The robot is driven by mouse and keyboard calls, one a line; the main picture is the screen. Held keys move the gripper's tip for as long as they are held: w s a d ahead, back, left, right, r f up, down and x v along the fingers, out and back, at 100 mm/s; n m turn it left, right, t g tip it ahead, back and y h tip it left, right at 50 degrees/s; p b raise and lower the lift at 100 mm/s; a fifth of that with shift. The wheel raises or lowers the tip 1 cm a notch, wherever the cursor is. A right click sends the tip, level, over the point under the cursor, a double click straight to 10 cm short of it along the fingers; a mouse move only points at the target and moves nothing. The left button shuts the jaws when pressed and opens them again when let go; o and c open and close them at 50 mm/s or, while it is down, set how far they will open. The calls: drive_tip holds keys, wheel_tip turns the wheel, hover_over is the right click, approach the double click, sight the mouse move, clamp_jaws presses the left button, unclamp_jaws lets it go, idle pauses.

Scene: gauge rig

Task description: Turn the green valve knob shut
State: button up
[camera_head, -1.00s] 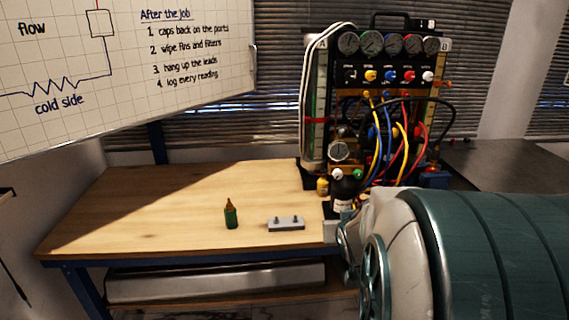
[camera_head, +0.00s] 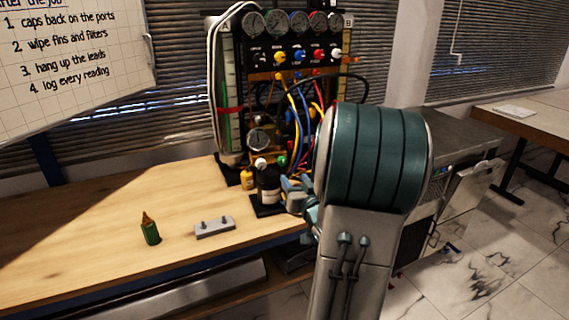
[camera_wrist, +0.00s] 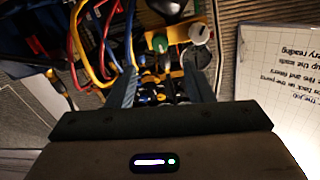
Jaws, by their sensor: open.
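The green valve knob (camera_head: 282,160) sits low on the front of the gauge rig (camera_head: 258,96), to the right of a white knob (camera_head: 261,163). In the wrist view the green knob (camera_wrist: 160,43) shows beyond the fingertips, between their lines, with the white knob (camera_wrist: 199,33) to its right. My gripper (camera_wrist: 162,74) is open, with nothing held between its fingers. In the head view my gripper (camera_head: 297,187) is just below and right of the green knob and apart from it. My arm hides the rig's lower right side.
Coloured hoses (camera_head: 300,105) hang above the knob. The bench's left part is clear.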

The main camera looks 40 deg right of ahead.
sight(283, 163)
drive_tip(key=p+x, duration=0.1)
drive_tip(key=x, duration=0.9)
drive_tip(key=shift+w, duration=0.15)
drive_tip(key=shift+d, duration=0.1)
drive_tip(key=c, duration=1)
